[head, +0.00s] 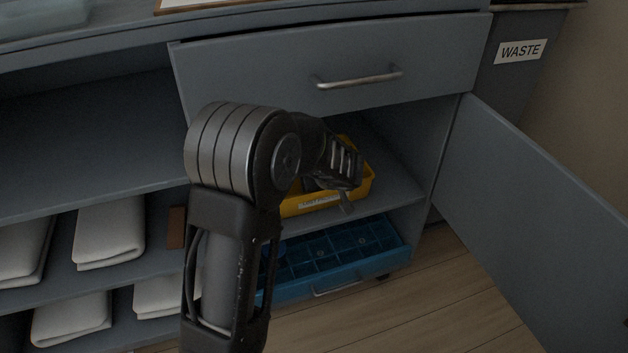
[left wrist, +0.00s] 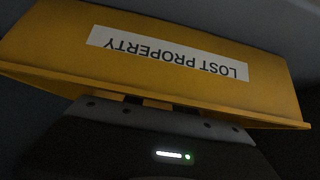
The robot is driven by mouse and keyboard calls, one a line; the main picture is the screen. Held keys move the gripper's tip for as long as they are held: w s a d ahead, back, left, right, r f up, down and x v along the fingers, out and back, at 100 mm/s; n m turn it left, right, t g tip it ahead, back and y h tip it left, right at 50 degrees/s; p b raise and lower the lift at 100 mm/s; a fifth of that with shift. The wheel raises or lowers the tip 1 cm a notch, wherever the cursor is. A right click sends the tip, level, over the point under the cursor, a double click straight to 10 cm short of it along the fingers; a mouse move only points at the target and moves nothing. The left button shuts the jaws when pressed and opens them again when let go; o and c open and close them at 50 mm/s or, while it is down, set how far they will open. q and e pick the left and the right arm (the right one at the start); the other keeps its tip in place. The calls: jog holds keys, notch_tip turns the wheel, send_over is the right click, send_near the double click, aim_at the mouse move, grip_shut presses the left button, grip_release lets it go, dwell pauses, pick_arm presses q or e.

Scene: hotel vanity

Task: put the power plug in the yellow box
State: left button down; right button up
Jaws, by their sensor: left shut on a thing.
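The yellow box (head: 302,206) stands on the cabinet shelf below the drawer, partly hidden behind my left arm. In the left wrist view its wall with the upside-down LOST PROPERTY label (left wrist: 170,52) fills the middle, and its rim lies right against my gripper. My left gripper (head: 340,188) points down at the box. Its fingers pass behind the rim, seemingly inside the box, so the fingertips are hidden. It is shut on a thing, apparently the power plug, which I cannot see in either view. My right gripper is not in view.
The cabinet door (head: 545,195) stands open at the right. A closed drawer (head: 330,65) is just above the box. A blue compartment tray (head: 340,248) sits below the shelf. Folded towels (head: 110,232) lie on the left shelves. A WASTE bin (head: 520,75) stands at the back right.

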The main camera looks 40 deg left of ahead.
pick_arm(q)
jog(key=shift+f, duration=0.2)
jog(key=c, duration=1)
grip_release()
jog(key=shift+r+p, duration=0.35)
jog(key=shift+r, duration=0.05)
jog(key=p+v, duration=0.2)
jog(key=v, duration=0.9)
jog(key=shift+s+d+r+p, duration=0.2)
jog(key=shift+d+p, duration=0.1)
